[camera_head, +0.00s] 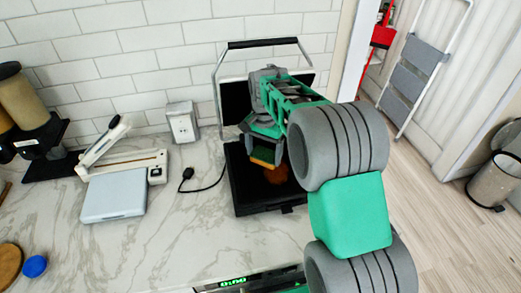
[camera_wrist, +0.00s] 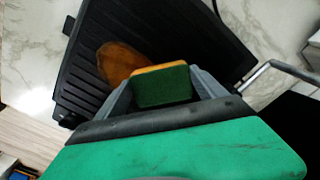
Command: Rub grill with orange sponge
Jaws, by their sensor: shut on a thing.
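The black grill (camera_head: 247,192) stands open on the marble counter, its lid raised at the back with a metal handle (camera_head: 262,43). Its ridged lower plate also shows in the wrist view (camera_wrist: 200,38). A brown-orange patch (camera_wrist: 120,62) lies on that plate. My gripper (camera_head: 263,155) reaches down over the lower plate. It is shut on the orange sponge (camera_head: 264,164), which has a dark green face in the wrist view (camera_wrist: 162,85). The sponge is close to the plate beside the brown patch; I cannot tell whether it touches.
A grey-white appliance (camera_head: 115,195) and a dark coffee machine (camera_head: 50,150) stand further left. A blue cap (camera_head: 35,266) lies at front left. The counter's middle front is clear.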

